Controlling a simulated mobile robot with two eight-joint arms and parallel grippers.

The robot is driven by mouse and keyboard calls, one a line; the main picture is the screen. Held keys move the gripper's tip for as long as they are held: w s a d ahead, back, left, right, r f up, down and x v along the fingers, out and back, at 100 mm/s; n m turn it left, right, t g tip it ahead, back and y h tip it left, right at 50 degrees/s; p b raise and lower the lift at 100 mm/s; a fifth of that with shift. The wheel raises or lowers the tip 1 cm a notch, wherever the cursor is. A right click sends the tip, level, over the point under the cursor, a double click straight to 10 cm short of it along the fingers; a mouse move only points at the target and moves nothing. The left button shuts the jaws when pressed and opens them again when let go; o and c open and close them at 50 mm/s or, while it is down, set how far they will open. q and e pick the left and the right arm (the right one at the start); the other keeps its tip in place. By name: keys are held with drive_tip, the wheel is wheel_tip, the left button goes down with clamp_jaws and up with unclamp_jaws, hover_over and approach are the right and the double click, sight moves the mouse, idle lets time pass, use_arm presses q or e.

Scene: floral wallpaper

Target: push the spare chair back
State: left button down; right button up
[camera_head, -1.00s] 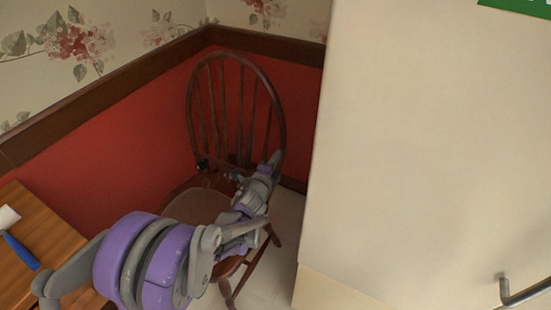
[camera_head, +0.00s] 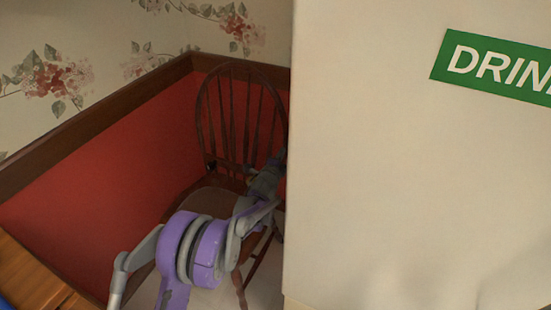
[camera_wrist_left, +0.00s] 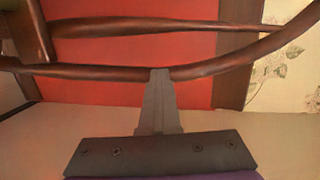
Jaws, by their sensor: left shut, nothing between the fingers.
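The spare chair (camera_head: 241,72), dark brown wood with a hooped spindle back, stands in the corner by the red wall. The white panel hides part of its right side, and my left arm covers part of its seat. My left gripper (camera_head: 277,163) is at the lower right of the chair's back and is partly hard to make out in the shade. In the left wrist view, the shut fingers (camera_wrist_left: 160,78) meet a curved wooden bar of the chair (camera_wrist_left: 215,66) in the picture, with nothing held between them. Whether they press on it I cannot tell. My right gripper is not in view.
A large white panel (camera_head: 400,190) with a green sign (camera_head: 495,66) fills the right side, close to the chair. A wooden table corner (camera_head: 28,280) is at the lower left. The red wall (camera_head: 95,200) with brown rail is behind and left of the chair.

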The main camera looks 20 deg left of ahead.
use_arm(q)
drive_tip(key=w+p, duration=0.1)
drive_tip(key=w, duration=0.2)
drive_tip(key=shift+d+r, duration=0.1)
drive_tip(key=shift+d, duration=0.05)
drive_tip(key=shift+r, duration=0.1)
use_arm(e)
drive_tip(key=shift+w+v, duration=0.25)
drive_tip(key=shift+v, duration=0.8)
use_arm(q)
drive_tip(key=shift+w+r, duration=0.1)
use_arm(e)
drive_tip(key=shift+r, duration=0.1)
